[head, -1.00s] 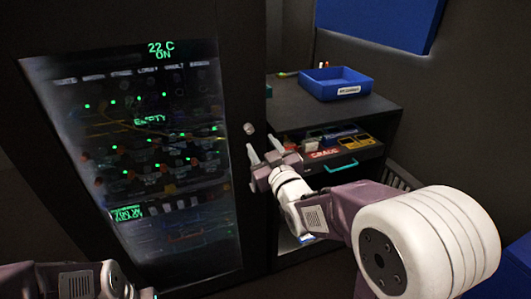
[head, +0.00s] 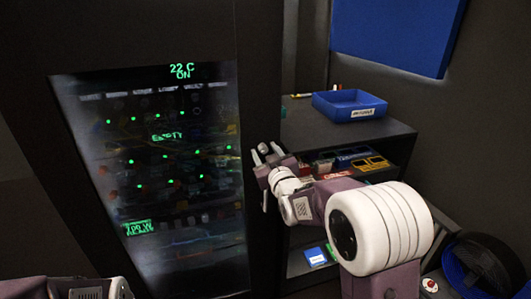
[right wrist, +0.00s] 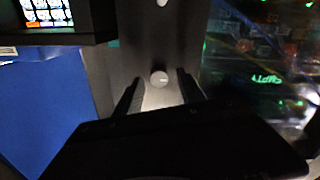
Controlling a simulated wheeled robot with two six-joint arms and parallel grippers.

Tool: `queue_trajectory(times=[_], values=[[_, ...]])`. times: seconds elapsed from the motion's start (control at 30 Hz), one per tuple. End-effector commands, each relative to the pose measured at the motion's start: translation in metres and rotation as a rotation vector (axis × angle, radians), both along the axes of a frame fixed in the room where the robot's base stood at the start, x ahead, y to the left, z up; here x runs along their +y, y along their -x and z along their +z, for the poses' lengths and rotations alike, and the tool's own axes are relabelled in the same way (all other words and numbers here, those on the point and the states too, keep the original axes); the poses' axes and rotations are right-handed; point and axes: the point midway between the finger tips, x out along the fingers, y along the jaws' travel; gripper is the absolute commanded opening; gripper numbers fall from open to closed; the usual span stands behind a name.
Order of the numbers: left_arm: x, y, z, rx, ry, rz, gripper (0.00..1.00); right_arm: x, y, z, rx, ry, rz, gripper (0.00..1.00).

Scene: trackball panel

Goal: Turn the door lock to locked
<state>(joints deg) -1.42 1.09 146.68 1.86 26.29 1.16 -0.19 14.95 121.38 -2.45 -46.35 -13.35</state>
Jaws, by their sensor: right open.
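The door lock (head: 264,148) is a small round light-grey knob on the dark frame at the right side of the glass door (head: 150,240). In the right wrist view the knob (right wrist: 159,78) lies between and just beyond the two fingertips. My right gripper (head: 267,158) is open in front of the knob, its fingers pointing at it; the fingers also show in the right wrist view (right wrist: 159,88). I cannot tell whether they touch the knob. My left arm shows only in part at the lower left, and its fingers are out of view.
A blue tray (head: 349,106) stands on a dark cabinet (head: 300,130) to the right. Below its top, an open shelf holds several small boxes (head: 345,160). A dark round bin (head: 480,262) stands at the lower right. A blue panel (head: 395,35) hangs on the wall.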

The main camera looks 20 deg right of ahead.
Motion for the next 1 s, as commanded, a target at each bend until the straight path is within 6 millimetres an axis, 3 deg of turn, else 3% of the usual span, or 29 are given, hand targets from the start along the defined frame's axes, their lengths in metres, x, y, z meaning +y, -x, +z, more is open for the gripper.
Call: queue_trajectory(times=[0.03,0.2,0.57,1.0], values=[[0.000,0.000,0.000,0.000,0.000,0.000,0.00,0.000,0.000,0.000,0.000,0.000,0.000,0.46],[0.000,0.000,0.000,0.000,0.000,0.000,0.00,0.000,0.000,0.000,0.000,0.000,0.000,0.00],[0.000,0.000,-0.005,0.000,0.000,0.000,0.00,0.000,0.000,-0.001,-0.002,0.042,0.000,0.00],[0.000,0.000,-0.034,0.000,0.000,0.000,0.00,0.001,0.001,-0.004,-0.016,0.379,0.000,0.00]])
